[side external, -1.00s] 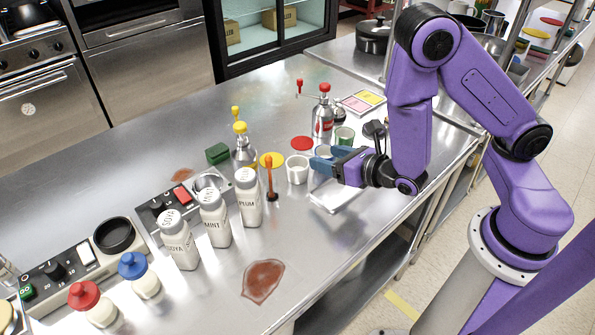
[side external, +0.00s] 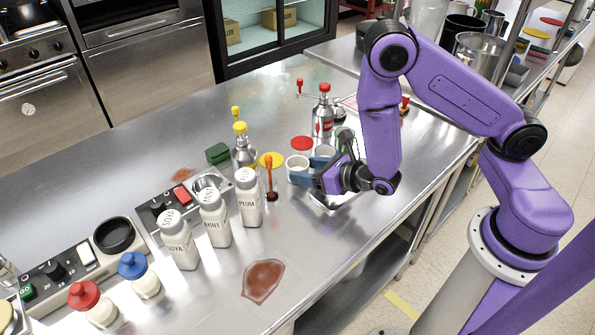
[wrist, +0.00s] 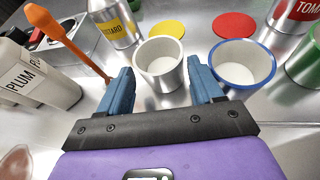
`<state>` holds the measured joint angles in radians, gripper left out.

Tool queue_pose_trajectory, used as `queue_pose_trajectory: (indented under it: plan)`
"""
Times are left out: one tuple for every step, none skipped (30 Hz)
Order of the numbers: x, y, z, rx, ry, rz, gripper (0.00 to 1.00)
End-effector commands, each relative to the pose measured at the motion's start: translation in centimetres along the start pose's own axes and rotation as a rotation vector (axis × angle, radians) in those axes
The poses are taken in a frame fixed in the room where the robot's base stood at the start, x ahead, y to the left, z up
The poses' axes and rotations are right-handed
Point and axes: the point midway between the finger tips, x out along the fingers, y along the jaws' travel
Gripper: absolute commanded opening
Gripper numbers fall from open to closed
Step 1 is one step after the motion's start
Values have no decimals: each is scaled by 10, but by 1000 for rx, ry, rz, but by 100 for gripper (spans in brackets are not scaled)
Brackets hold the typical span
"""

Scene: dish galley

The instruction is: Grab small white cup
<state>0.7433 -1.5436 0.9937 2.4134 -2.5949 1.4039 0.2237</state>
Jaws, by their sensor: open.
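The small white cup (side external: 297,167) stands upright on the steel counter in the side view. In the wrist view the plain white cup (wrist: 160,66) is just ahead of my fingertips, in line with the gap between them. My gripper (side external: 309,171) is open and low over the counter, right beside the cup; its blue fingers (wrist: 160,85) show on either side in the wrist view. I cannot tell whether either finger touches the cup. A similar white cup with a blue rim (wrist: 243,66) stands to the right of my right finger.
An orange-handled tool (side external: 270,178) and the plum shaker (side external: 248,200) stand left of the cup. A yellow disc (side external: 271,160) and a red disc (side external: 302,143) lie behind. The mustard bottle (wrist: 116,22) and a tomato bottle (wrist: 296,12) stand farther back.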

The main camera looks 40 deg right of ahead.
Motion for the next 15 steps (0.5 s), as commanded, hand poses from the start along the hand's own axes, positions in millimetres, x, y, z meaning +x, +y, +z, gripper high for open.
queue_pose_trajectory:
  plan:
    - [7,0,0,1,-1,-2,65]
    - [10,0,0,1,-1,-1,65]
    - [14,0,0,1,0,-1,65]
    - [16,0,0,1,0,-1,65]
    - [18,0,0,1,0,-1,65]
    - [19,0,0,0,0,-1,65]
    - [20,0,0,0,0,-1,65]
    - [21,0,0,-1,0,0,65]
    - [21,0,0,-1,0,0,65]
    - [21,0,0,-1,0,0,65]
    - [21,0,0,-1,0,0,65]
    - [21,0,0,-1,0,0,65]
    - [21,0,0,-1,0,0,65]
    - [21,0,0,-1,0,0,65]
    - [21,0,0,-1,0,0,52]
